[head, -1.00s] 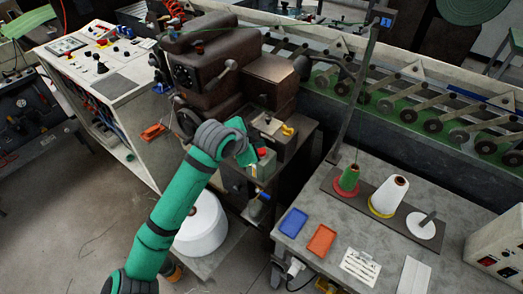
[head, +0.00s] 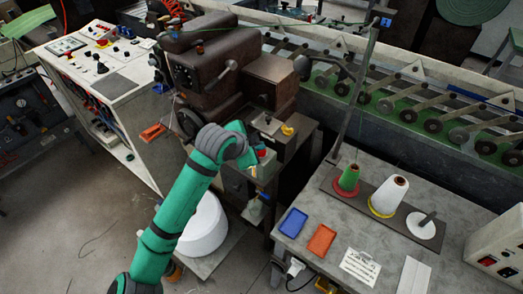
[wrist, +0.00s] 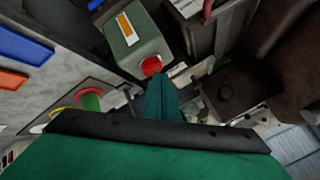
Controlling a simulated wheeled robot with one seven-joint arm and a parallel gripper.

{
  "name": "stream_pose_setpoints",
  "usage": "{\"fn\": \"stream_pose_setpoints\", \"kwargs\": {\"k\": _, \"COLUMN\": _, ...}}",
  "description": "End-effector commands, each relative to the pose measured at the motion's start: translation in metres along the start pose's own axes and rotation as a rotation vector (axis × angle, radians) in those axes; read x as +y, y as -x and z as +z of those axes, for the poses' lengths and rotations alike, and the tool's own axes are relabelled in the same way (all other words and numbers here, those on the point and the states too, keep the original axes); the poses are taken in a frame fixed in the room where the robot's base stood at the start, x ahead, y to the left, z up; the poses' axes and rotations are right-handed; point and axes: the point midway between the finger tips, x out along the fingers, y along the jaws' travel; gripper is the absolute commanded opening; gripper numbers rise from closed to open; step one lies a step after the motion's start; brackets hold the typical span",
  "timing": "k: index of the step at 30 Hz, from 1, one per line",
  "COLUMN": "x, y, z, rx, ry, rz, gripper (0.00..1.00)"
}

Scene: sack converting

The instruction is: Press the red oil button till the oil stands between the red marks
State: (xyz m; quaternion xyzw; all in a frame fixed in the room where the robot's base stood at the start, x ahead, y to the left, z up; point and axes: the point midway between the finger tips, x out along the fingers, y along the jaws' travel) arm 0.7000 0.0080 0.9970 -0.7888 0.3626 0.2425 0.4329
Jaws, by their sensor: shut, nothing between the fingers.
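The red oil button (wrist: 151,66) sits on the end of a grey-green box (wrist: 140,45) in the wrist view. In the head view my gripper (head: 249,158) is in front of the box.
The brown sewing machine (head: 205,65) rises behind the box. A table at right holds a blue tray (head: 293,222), an orange tray (head: 321,240) and thread cones (head: 388,195). A large white roll (head: 205,228) stands below my arm.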

Motion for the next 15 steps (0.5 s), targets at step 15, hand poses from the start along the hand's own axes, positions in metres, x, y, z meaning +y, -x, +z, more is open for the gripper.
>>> {"fn": "stream_pose_setpoints", "kwargs": {"k": 15, "x": 0.0027, "y": -0.0039, "z": 0.0031, "rx": -0.001, "ry": 0.001, "rz": 0.000, "gripper": 0.00}}
